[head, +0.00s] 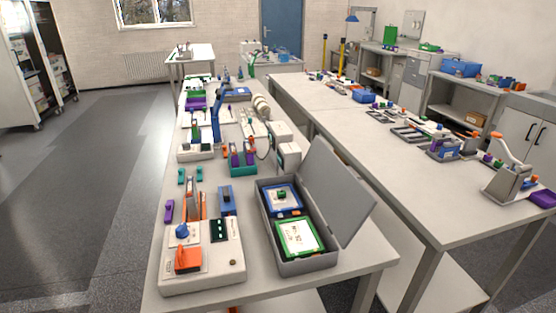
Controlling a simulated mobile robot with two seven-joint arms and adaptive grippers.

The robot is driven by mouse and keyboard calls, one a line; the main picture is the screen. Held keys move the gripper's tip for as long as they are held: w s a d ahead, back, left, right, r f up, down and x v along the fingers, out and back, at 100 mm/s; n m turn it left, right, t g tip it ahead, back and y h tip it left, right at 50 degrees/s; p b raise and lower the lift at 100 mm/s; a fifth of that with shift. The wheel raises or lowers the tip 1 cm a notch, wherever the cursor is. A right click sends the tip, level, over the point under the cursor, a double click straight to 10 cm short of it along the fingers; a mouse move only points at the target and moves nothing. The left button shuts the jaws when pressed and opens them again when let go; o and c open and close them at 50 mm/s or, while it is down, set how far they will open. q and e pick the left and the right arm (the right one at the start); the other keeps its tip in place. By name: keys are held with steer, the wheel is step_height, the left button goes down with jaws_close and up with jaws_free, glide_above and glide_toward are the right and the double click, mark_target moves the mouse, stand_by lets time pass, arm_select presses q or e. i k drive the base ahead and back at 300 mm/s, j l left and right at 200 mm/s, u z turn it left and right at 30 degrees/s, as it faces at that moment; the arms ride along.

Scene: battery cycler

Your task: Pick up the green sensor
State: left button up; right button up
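An open grey case (318,264) stands near the front of the left bench, its lid (335,180) raised on the right. Inside it, a small dark-green block (282,195) sits on a blue-framed panel (270,207). In front of that lies a green-framed panel (318,243) with a pale face. I cannot tell which green item is the sensor. Other green parts lie farther back on the bench, too small to make out. Neither my left nor my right gripper is in view.
A white device (226,266) with orange and blue parts stands left of the case. Several small parts crowd the bench's far half. A second bench (400,180) runs along the right. Floor is clear at left.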

mark_target(283, 193)
steer(key=j+z, duration=0.1)
steer(key=j, duration=0.3)
steer(key=k+j+z, duration=0.15)
steer(key=j, duration=0.2)
steer(key=j+z, duration=0.1)
steer(key=j, duration=0.3)
steer(key=k+j+z, duration=0.15)
steer(key=j, duration=0.2)
steer(key=i+j+z, duration=0.2)
steer(key=j, duration=0.3)
steer(key=j+z, duration=0.2)
steer(key=j, duration=0.25)
steer(key=j+z, duration=0.1)
steer(key=j, duration=0.2)
steer(key=i, duration=0.05)
